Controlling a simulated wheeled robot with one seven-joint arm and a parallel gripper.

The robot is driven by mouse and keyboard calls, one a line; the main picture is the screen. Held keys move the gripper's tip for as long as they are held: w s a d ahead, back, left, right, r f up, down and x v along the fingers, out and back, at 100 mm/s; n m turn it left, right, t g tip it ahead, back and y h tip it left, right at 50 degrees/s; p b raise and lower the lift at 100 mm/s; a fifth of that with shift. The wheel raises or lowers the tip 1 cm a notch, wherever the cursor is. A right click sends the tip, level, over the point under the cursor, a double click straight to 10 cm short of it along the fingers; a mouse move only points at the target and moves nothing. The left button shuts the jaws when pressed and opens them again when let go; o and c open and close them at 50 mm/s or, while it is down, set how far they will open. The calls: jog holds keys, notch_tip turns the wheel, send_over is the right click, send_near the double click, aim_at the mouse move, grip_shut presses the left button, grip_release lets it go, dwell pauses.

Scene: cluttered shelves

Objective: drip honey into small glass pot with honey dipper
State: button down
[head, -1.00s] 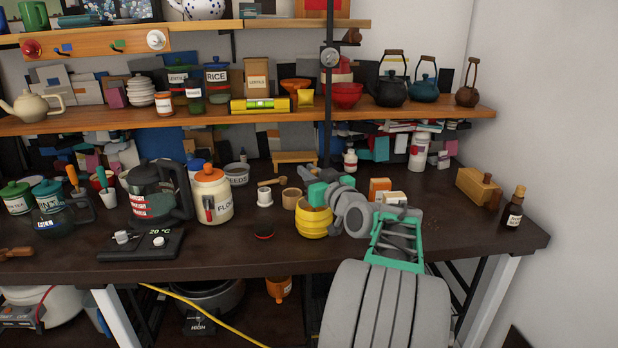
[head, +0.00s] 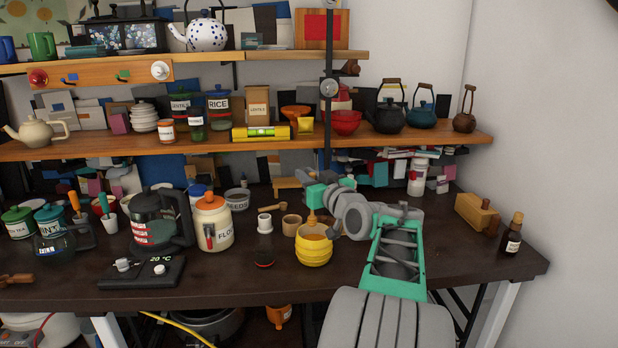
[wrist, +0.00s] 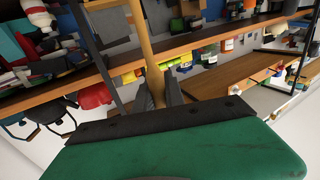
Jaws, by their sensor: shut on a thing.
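My gripper (head: 316,198) is above a yellow ribbed honey pot (head: 314,256), which stands on the dark worktop. It is shut on a wooden honey dipper (head: 312,218), whose short visible part points down at the pot's open top. I cannot tell whether its tip is inside the pot or just above it. In the wrist view, the dipper's light wooden stick (wrist: 146,42) runs up from between my fingers (wrist: 160,95). I cannot pick out the small glass pot with certainty.
Further left are a flour jar (head: 212,226) and a glass kettle (head: 158,222). A brown bottle (head: 512,235) stands near the right edge. Worktop in front of the honey pot is bare.

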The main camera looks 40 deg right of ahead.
jog(key=w+a+b, duration=0.3)
jog(key=w+a, duration=0.3)
jog(key=a, duration=0.5)
jog(key=shift+a, duration=0.35)
jog(key=shift+f+b, duration=0.1)
jog(key=shift+b, duration=0.2)
jog(key=shift+s+f+b, duration=0.1)
jog(key=shift+f+b, duration=1.35)
jog(key=shift+b, duration=0.3)
dwell(4.5)
